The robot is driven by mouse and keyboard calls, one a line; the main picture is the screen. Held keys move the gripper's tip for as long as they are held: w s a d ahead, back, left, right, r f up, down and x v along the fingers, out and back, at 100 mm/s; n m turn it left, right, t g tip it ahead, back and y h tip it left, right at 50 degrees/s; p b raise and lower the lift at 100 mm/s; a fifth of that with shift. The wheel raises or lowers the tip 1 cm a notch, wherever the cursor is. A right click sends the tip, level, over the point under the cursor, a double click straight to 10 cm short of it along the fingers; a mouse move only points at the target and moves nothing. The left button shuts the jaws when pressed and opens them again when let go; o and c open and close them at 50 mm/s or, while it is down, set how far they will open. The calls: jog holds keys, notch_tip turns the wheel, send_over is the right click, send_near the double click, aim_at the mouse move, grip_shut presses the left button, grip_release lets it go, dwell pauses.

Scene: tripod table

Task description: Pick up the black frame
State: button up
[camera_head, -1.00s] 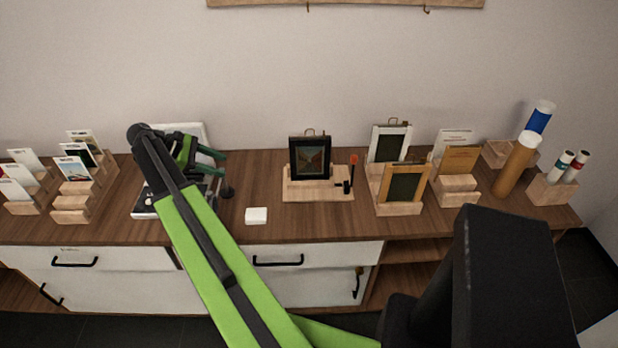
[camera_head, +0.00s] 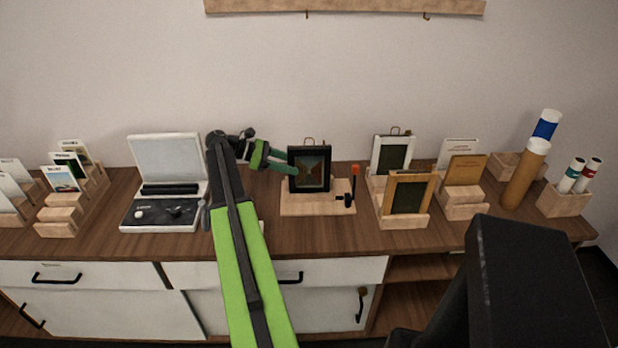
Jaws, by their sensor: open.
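The black frame (camera_head: 309,169) stands upright in a light wooden stand (camera_head: 318,203) near the middle of the table. It has a dark picture inside and a small hanger on top. A clamp with an orange-tipped handle (camera_head: 354,178) sits at the stand's right side. My gripper (camera_head: 289,164) is open, with its green fingers pointing right at the frame's left edge. The fingertips overlap that edge in the picture; I cannot tell whether they touch it or straddle it.
An open case (camera_head: 166,212) lies to the left, with card holders (camera_head: 62,200) beyond it. A white frame (camera_head: 391,154) and a wood-coloured frame (camera_head: 408,192) stand close on the right. My arm hides part of the table front.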

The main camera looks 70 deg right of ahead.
aim_at(305, 169)
jog(key=b+x, duration=0.2)
jog(key=x, duration=0.3)
jog(key=shift+f, duration=0.2)
jog(key=shift+s, duration=0.25)
jog(key=shift+w, duration=0.1)
grip_shut()
